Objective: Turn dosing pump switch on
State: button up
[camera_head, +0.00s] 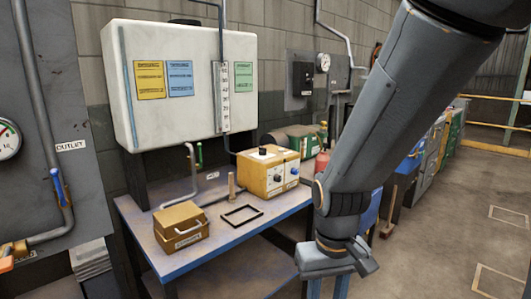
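The dosing pump appears to be the yellow box (256,178) on the blue bench, below the white tank. The fingertips are cut off by the frame edge.
The white tank (185,80) stands above. A grey panel with a gauge is at left. The floor at right is clear.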

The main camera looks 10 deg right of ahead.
aim_at(262, 150)
jog(key=u, duration=0.35)
jog(key=i, duration=1.1)
jog(key=u, duration=0.1)
